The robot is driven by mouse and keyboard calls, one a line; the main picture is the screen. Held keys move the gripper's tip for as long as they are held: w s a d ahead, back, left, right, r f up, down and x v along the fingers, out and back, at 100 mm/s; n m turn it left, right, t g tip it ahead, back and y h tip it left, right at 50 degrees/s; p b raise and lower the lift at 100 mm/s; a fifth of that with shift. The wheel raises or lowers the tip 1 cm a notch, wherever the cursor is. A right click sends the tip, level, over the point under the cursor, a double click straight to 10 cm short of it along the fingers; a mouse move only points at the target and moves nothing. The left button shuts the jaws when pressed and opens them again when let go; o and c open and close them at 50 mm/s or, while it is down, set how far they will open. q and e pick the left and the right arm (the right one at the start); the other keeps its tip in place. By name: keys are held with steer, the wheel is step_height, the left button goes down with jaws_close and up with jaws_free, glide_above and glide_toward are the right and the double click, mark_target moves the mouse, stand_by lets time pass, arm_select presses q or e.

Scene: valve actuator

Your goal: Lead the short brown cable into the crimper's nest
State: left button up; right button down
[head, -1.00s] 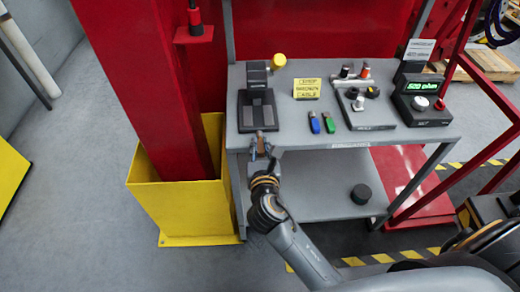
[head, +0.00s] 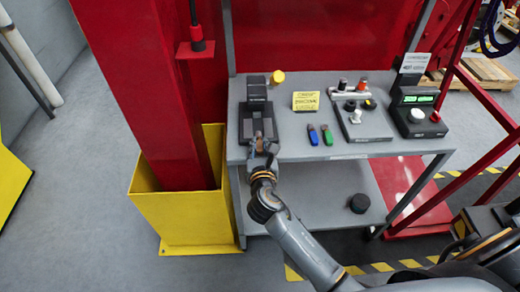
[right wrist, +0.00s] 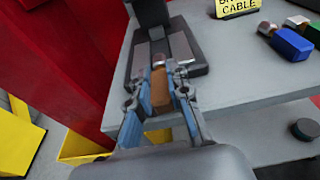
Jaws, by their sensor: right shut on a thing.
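The crimper (head: 258,120) is a dark device at the left end of the grey table, with an upright head and a yellow-knobbed handle (head: 278,77). In the right wrist view, its base (right wrist: 190,62) has two lighter grey plates with a gap between them. My right gripper (head: 264,149) is at the table's front edge, just in front of the crimper. It is shut on the short brown cable (right wrist: 161,92), whose metallic tip points at the gap. The tip is at the crimper's near edge; I cannot tell whether it is inside. My left gripper is not in view.
A yellow sign (head: 306,101), blue (head: 313,135) and green (head: 327,135) connectors, a tool plate (head: 360,122) and a console (head: 415,108) stand to the right on the table (head: 290,148). A red column (head: 150,90) in a yellow guard (head: 190,218) stands close on the left.

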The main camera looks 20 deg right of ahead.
arm_select(q)
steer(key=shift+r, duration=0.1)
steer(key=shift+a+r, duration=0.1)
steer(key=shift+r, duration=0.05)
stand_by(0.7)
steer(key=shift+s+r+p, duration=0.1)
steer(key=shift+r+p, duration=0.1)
steer(key=shift+p, duration=0.2)
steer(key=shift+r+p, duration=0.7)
stand_by(1.4)
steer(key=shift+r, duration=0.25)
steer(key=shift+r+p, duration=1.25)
steer(key=shift+p, duration=0.2)
stand_by(2.9)
